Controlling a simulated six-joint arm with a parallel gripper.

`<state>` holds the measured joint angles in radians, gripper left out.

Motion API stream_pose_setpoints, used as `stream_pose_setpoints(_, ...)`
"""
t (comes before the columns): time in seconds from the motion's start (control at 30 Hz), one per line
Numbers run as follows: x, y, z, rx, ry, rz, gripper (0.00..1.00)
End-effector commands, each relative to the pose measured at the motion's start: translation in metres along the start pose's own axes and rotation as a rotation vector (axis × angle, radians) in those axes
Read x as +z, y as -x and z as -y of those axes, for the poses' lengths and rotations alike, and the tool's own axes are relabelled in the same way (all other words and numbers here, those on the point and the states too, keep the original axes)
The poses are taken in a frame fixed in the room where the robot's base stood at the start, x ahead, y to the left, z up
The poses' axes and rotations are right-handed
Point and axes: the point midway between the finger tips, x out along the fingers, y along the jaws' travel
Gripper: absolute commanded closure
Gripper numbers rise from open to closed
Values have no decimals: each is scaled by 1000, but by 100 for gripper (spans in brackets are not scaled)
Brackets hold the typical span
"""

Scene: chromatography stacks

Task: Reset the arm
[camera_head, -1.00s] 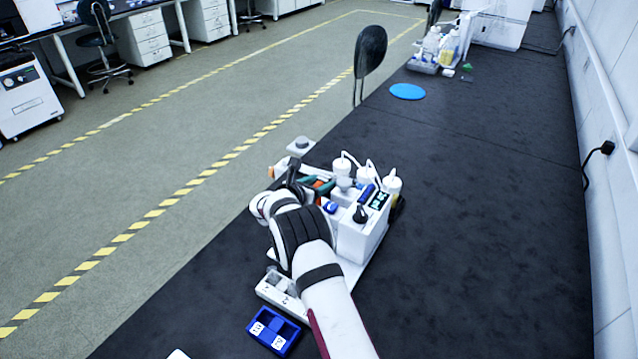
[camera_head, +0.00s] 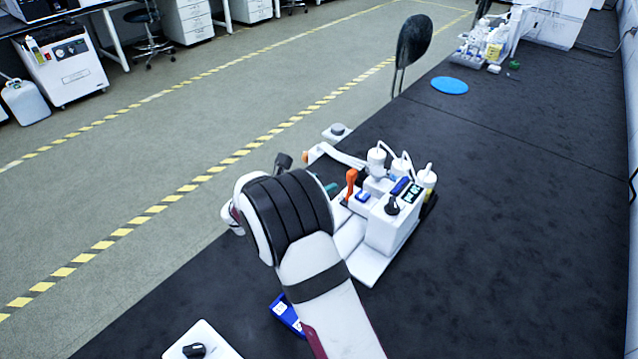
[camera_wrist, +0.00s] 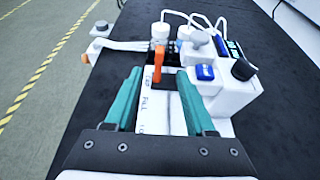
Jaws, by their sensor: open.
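My gripper (camera_wrist: 160,74) shows in the wrist view as two teal fingers, spread apart with nothing between them. It hangs above and in front of a white chromatography station (camera_head: 388,233), which has a display, a dark knob and tubed bottles. An upright orange lever (camera_wrist: 161,55) on the station shows beyond the fingertips, and it also appears in the head view (camera_head: 351,181). A white block with partly readable lettering, "FILL" (camera_wrist: 145,103), lies below, between the fingers. In the head view my wrist and forearm hide most of the gripper.
A blue tray (camera_head: 287,315) is partly hidden behind my forearm. A white plate with a black knob (camera_head: 194,350) is at the near edge. A blue disc (camera_head: 449,85) and bottles (camera_head: 490,45) stand farther back. The dark bench (camera_head: 520,220) is clear at right.

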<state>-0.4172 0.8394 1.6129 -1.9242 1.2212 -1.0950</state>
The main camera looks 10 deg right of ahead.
Motion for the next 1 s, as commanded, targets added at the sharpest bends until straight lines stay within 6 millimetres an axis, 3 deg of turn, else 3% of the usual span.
stream_pose_setpoints(0.37,4,0,6,-14,-26,-7,45)
stream_pose_setpoints(0.47,25,8,51,-131,-241,-63,45)
stream_pose_setpoints(0.5,36,17,84,-219,-400,-101,45)
stream_pose_setpoints(0.57,45,41,142,-385,-692,-161,45)
stream_pose_setpoints(0.6,44,63,180,-511,-900,-198,45)
stream_pose_setpoints(0.67,35,103,230,-711,-1214,-246,45)
stream_pose_setpoints(0.7,24,134,257,-852,-1421,-273,45)
stream_pose_setpoints(0.73,14,157,273,-961,-1568,-291,45)
stream_pose_setpoints(0.8,-11,209,297,-1211,-1872,-325,45)
stream_pose_setpoints(0.9,-38,265,305,-1512,-2162,-359,45)
stream_pose_setpoints(1.0,-53,294,302,-1698,-2303,-379,45)
